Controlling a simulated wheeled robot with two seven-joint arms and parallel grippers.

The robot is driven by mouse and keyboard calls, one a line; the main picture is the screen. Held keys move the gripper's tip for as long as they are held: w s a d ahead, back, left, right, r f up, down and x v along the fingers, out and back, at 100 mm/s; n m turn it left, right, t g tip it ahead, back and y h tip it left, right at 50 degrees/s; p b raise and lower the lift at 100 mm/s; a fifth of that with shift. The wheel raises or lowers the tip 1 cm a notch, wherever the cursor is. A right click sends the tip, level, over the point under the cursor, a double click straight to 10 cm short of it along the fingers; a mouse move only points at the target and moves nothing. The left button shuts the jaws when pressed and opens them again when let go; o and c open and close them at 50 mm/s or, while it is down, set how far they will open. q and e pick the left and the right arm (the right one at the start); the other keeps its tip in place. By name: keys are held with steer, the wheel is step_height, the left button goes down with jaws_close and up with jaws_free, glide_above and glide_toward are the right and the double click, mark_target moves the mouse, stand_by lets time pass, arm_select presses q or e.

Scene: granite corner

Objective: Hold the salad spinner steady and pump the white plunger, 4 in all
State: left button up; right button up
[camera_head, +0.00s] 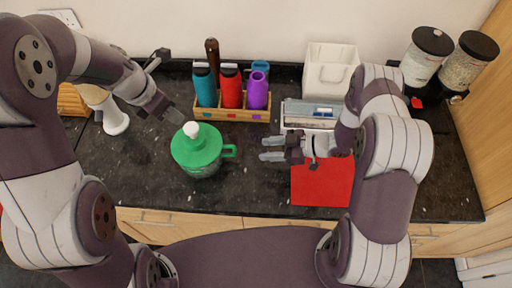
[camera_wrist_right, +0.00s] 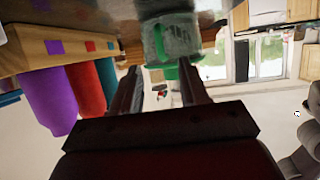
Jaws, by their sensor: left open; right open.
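The salad spinner (camera_head: 199,160) stands upright on the dark counter, with a green lid, a green side handle (camera_head: 230,151) pointing right and a clear bowl below. Its white plunger (camera_head: 191,129) sticks up from the lid. My left gripper (camera_head: 176,112) is open and empty, just behind and left of the plunger, apart from it. My right gripper (camera_head: 271,149) is open and empty, to the right of the handle with a gap between them. In the right wrist view the spinner (camera_wrist_right: 172,40) shows upside down beyond and between the open fingers (camera_wrist_right: 160,85).
A wooden rack (camera_head: 232,115) with several coloured bottles stands behind the spinner. A red mat (camera_head: 322,185) lies at right, near a grey tray (camera_head: 311,112) and a white bin (camera_head: 330,71). Two dispensers (camera_head: 427,57) stand back right. The counter in front of the spinner is clear.

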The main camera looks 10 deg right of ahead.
steer(key=x, duration=1)
steer(key=shift+w+a+f, duration=0.1)
steer(key=shift+a, duration=0.05)
jaws_close()
arm_select(q)
jaws_close()
stand_by(1.0)
